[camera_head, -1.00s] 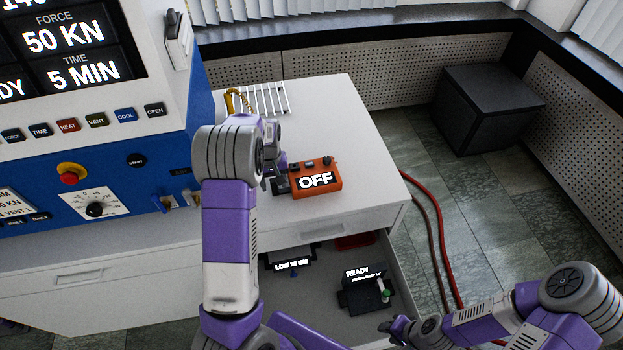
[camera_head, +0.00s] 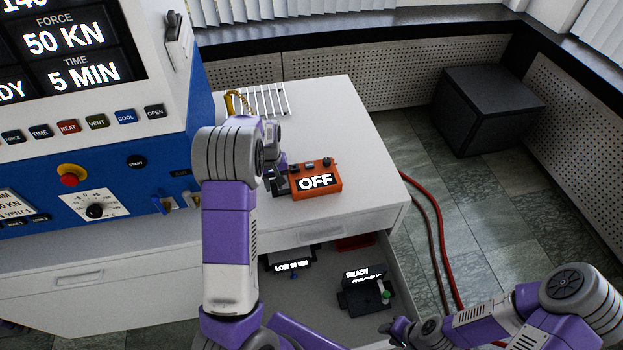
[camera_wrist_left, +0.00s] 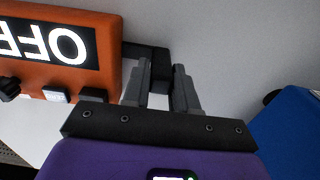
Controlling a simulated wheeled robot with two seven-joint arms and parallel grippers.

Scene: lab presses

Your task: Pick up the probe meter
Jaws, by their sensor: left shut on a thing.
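The probe meter is an orange box (camera_head: 318,190) with a lit display reading OFF, on the white counter top in the head view. In the left wrist view the orange box (camera_wrist_left: 60,85) is at the upper left, with a black grip piece (camera_wrist_left: 147,58) on its side. My left gripper (camera_head: 278,184) is at the meter's left end. In the left wrist view its two fingers (camera_wrist_left: 162,78) are shut on the black piece. Whether the meter touches the counter is hard to tell. My right gripper (camera_head: 394,329) is low in the head view, away from the meter; its jaws are unclear.
An open drawer (camera_head: 330,318) below the counter holds black devices, one reading READY (camera_head: 366,292). A white wire rack (camera_head: 267,99) stands behind my left arm. The blue press (camera_head: 165,140) is at the left. Red hoses (camera_head: 440,230) run down the right side. The counter's right side is clear.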

